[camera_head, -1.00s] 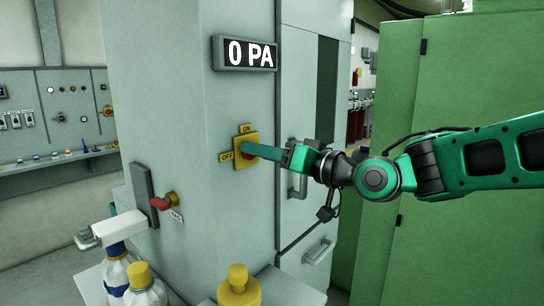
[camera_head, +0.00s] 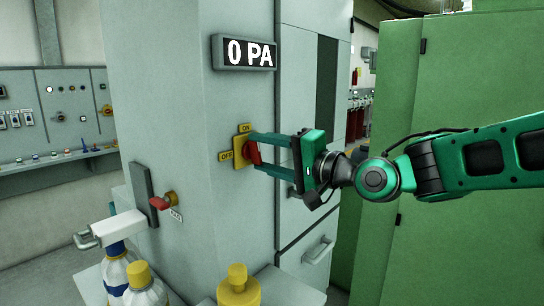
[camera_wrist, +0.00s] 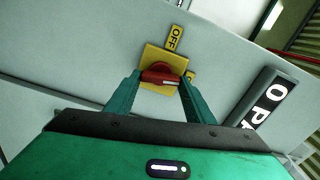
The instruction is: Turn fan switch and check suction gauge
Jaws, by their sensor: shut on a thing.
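The fan switch is a red knob (camera_head: 253,152) on a yellow plate (camera_head: 240,157) fixed to the grey cabinet. An ON label (camera_head: 245,128) is above it and an OFF label (camera_head: 226,156) is at its left. My gripper (camera_head: 252,152) is shut on the knob, with one finger above and one below. In the wrist view the red knob (camera_wrist: 160,77) sits between the two fingertips (camera_wrist: 160,82). The suction gauge (camera_head: 245,53) is a dark display reading 0 PA; part of it shows in the wrist view (camera_wrist: 265,105).
Bottles with yellow or blue caps (camera_head: 238,288) stand in front. A green cabinet (camera_head: 455,90) is behind my arm.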

